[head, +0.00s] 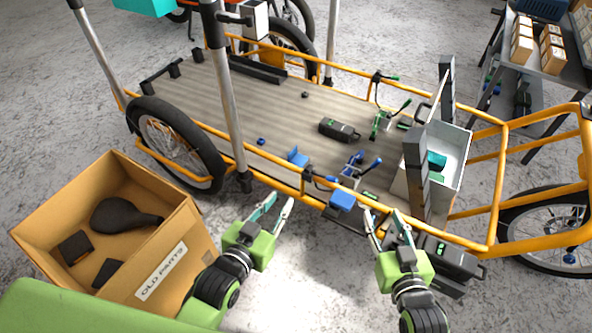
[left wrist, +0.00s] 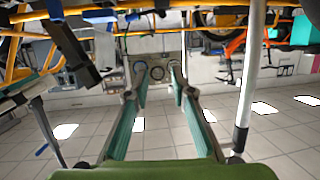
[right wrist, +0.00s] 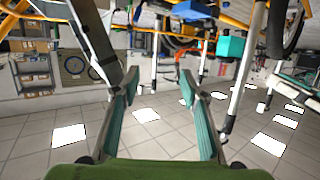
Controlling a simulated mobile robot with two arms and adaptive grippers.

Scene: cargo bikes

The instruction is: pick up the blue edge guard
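A blue angled piece (head: 298,157), which looks like the edge guard, stands on the cargo bike's wooden deck (head: 270,115) close to the near orange rail. A blue block (head: 342,200) sits at the outer side of that rail, further right; a blue block also shows in the right wrist view (right wrist: 230,47). My left gripper (head: 275,207) is open and empty, in front of the rail, below and left of the angled piece. My right gripper (head: 384,224) is open and empty, below and right of the blue block. Neither touches a blue piece.
A cardboard box (head: 160,262) labelled OLD PARTS stands at the left. A blue-handled clamp (head: 355,170), a black tool (head: 339,130) and a grey bin (head: 452,150) are on the deck. A silver post (head: 228,100) rises beside the rail. A shelf (head: 550,62) stands back right.

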